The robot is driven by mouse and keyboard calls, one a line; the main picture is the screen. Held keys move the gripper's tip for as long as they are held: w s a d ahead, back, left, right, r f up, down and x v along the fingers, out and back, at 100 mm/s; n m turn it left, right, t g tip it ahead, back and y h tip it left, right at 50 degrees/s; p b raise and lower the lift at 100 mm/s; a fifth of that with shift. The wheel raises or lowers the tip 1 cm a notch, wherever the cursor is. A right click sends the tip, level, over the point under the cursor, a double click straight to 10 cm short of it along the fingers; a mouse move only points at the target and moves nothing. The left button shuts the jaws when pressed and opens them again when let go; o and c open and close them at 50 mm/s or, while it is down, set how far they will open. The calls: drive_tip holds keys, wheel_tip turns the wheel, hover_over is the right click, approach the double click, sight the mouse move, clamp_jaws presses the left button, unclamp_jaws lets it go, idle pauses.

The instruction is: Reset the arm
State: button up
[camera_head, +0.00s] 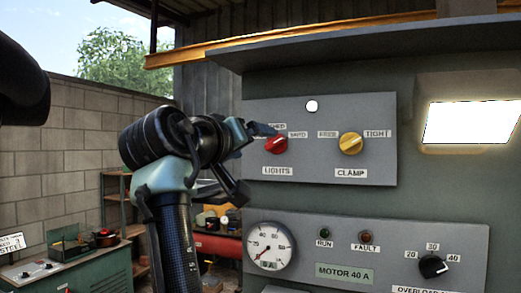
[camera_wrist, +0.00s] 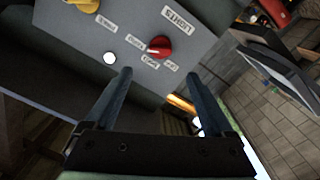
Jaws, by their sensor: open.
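My gripper (camera_head: 257,160) is raised in front of the left part of the upper control panel. In the wrist view its two fingers (camera_wrist: 158,75) are spread wide with nothing between them. The red LIGHTS knob (camera_head: 277,145) is close to the upper finger in the head view, and the finger partly hides a label above it. In the wrist view the red knob (camera_wrist: 158,47) lies beyond the fingertips, with no visible contact. My arm is bent, with the forearm upright at the left of the panel.
The upper panel also has a yellow CLAMP knob (camera_head: 350,143) and a white round button (camera_head: 312,106). Below are a gauge (camera_head: 270,246) and an overload dial (camera_head: 432,266). A ledge (camera_head: 370,41) juts out above the panel. A green bench (camera_head: 70,270) stands left.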

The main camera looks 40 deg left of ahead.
drive_tip(key=s+d+f+m+t+y+b, duration=0.1)
drive_tip(key=d+f+m+t, duration=0.1)
drive_tip(key=d, duration=0.6)
drive_tip(key=s+d+f+m+t+b, duration=0.1)
drive_tip(key=d+f+t, duration=0.1)
drive_tip(key=d, duration=0.5)
drive_tip(key=s+d+m+t+h+b, duration=0.1)
drive_tip(key=s+d+m+t+h, duration=0.4)
drive_tip(key=s+d, duration=1)
drive_tip(key=d, duration=0.3)
drive_tip(key=shift+s+t, duration=0.3)
drive_tip(key=shift+s, duration=0.1)
